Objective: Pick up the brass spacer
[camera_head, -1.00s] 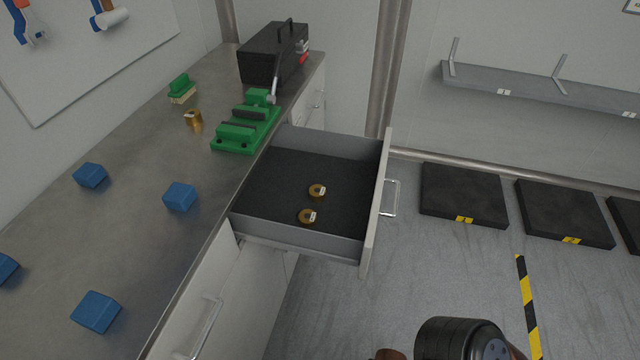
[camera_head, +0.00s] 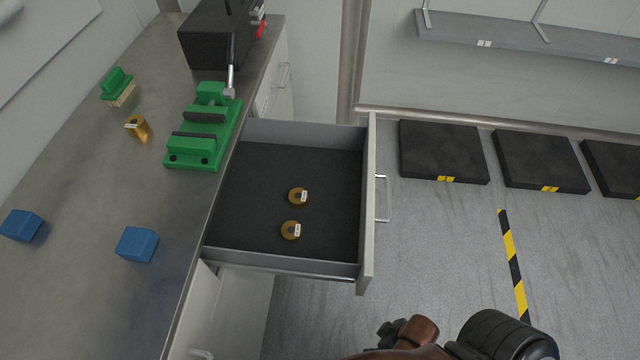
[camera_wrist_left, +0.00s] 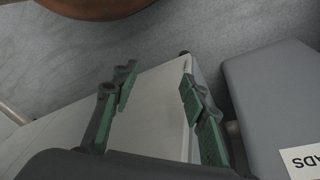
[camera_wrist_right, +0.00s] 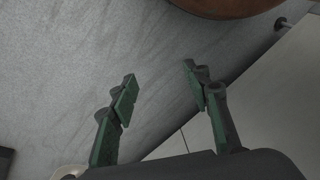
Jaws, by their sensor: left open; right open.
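Three brass spacers with small white labels show in the head view. One brass spacer (camera_head: 137,129) stands on the steel bench, left of the green vise (camera_head: 203,130). A second (camera_head: 297,197) and a third brass spacer (camera_head: 290,231) lie on the dark liner of the open drawer (camera_head: 250,262). My right gripper (camera_head: 388,334) is partly in view at the bottom edge, below and right of the drawer, apart from every spacer. In the right wrist view its jaws (camera_wrist_right: 160,80) are open and empty. In the left wrist view my left gripper (camera_wrist_left: 157,84) is open and empty.
Blue blocks (camera_head: 137,244) and a green brush (camera_head: 117,87) are on the bench (camera_head: 95,190). A black toolbox (camera_head: 215,42) stands at its back. Dark floor mats (camera_head: 443,150) lie right of the drawer. A grey labelled thing (camera_wrist_left: 275,95) is beside my left gripper.

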